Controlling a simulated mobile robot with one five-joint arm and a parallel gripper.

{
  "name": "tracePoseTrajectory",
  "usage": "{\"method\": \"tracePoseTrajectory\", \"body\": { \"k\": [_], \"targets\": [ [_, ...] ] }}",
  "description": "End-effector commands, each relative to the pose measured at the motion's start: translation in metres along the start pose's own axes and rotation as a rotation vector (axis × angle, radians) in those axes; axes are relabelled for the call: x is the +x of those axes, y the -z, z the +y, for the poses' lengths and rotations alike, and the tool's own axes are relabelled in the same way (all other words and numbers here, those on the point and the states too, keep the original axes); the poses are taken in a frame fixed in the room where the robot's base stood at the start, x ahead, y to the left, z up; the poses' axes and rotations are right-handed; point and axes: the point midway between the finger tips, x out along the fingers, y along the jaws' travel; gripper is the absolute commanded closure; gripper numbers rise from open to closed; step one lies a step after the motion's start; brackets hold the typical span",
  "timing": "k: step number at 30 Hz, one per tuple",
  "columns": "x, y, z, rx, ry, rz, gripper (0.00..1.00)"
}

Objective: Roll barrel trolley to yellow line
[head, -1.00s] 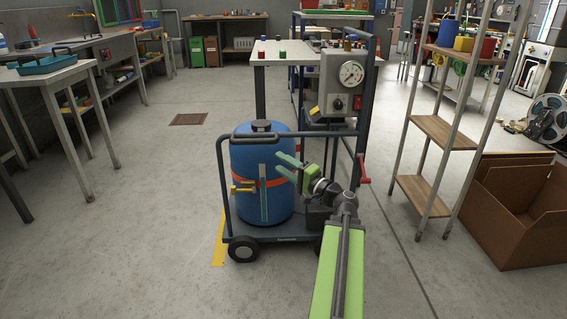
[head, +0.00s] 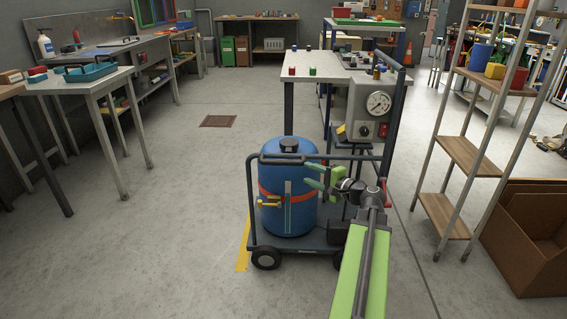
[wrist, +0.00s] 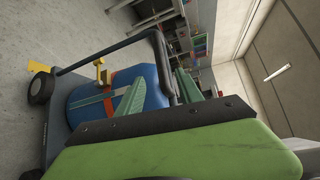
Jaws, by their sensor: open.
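The barrel trolley (head: 312,243) is a dark low cart with black wheels and a tubular rail. A blue barrel (head: 270,220) with an orange band and a brass tap stands upright on it. A short piece of the yellow line (head: 243,246) shows on the floor by the trolley's left front wheel; the trolley hides the rest. My gripper (head: 315,176) is open at the barrel's upper right, near the trolley's rail. In the wrist view, the open gripper (wrist: 158,97) has a dark rail (wrist: 162,67) across its fingers; contact cannot be told.
A gauge panel (head: 378,112) and a table (head: 310,62) stand close behind the trolley. A shelf rack (head: 462,153) and cardboard boxes (head: 535,235) are on the right. Workbenches (head: 92,80) line the left. The floor left of the trolley is clear.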

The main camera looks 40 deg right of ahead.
Motion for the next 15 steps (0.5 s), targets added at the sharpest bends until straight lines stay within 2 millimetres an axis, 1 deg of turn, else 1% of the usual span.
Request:
{"method": "tracePoseTrajectory", "body": {
  "k": [1, 9, 12, 15],
  "targets": [
    [0.015, 0.001, 0.002, 0.000, -0.001, -0.004, 0.57],
    [0.085, 0.002, 0.001, 0.000, 0.000, -0.004, 0.57],
    [0.107, 0.002, 0.001, -0.001, 0.000, -0.003, 0.57],
    [0.126, 0.001, 0.001, 0.000, 0.000, -0.002, 0.57]
  ]
}}
